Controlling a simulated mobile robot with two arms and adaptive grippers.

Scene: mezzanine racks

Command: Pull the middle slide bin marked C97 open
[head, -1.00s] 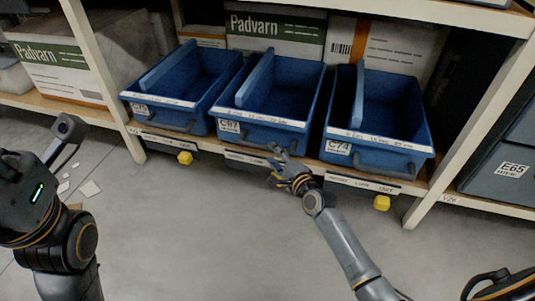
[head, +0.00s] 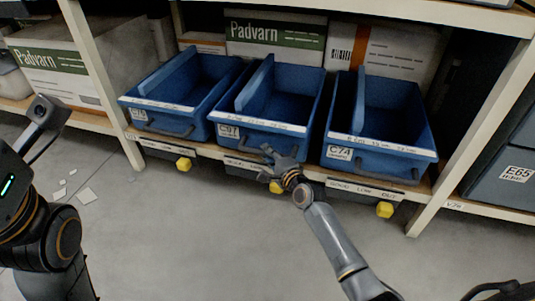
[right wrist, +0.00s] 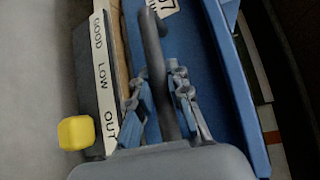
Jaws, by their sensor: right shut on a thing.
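The blue slide bin C97 (head: 262,126) is the middle of three on the shelf in the head view. It sits in line with its neighbours. My right gripper (head: 270,158) is at its front handle, low on the bin's face. In the right wrist view the dark handle (right wrist: 153,40) runs between the two fingers of the right gripper (right wrist: 158,100), which is shut on it. The bin's blue front (right wrist: 205,70) lies just beyond. My left arm is at the left edge of the head view. Whether its gripper is open or shut is unclear.
Blue bins stand close on both sides, one on the left (head: 160,125) and C74 (head: 376,158) on the right. Yellow knobs (head: 183,164) hang below the shelf edge. Rack posts (head: 107,90) flank the bay. The floor in front is mostly clear.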

